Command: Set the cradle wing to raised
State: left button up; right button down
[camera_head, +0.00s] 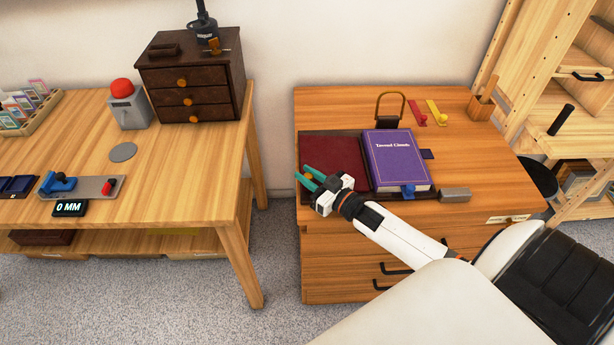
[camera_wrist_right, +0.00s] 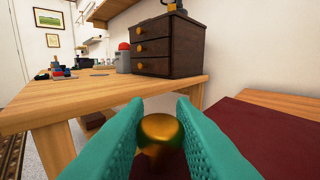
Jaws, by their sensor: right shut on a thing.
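The cradle wing is a dark red panel (camera_head: 335,148) on the left side of the book cradle, on top of the wooden chest. It appears to lie flat. It also shows in the right wrist view (camera_wrist_right: 255,130). A gold knob (camera_wrist_right: 160,130) is at the wing's left edge. My right gripper (camera_head: 309,180) is at that edge, its teal fingers on either side of the knob and shut on it. The fingers also show in the wrist view (camera_wrist_right: 160,135). A purple book (camera_head: 398,158) lies on the cradle, right of the wing. My left gripper is not in view.
A black-and-brass arch (camera_head: 390,106) stands behind the book. A grey block (camera_head: 455,195) is at the front right. Red (camera_head: 416,113) and yellow (camera_head: 436,113) tools lie at the back. A table (camera_head: 210,160) with a brown drawer box (camera_head: 190,75) stands left, across a gap.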

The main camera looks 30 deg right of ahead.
jog(key=s+d+r+m+t+h, duration=0.1)
jog(key=s+d+r+m+t, duration=0.2)
jog(key=d+r+m+t, duration=0.2)
jog(key=shift+s+d+r+m+h+p, duration=0.35)
jog(key=shift+r+m, duration=0.65)
jog(key=shift+r, duration=0.9)
jog(key=c, duration=1.3)
grip_release()
jog(key=b+v, duration=0.1)
jog(key=v, duration=0.5)
jog(key=b+v, duration=0.1)
jog(key=v, duration=0.5)
jog(key=shift+w+f, duration=0.15)
jog(key=shift+f, duration=0.05)
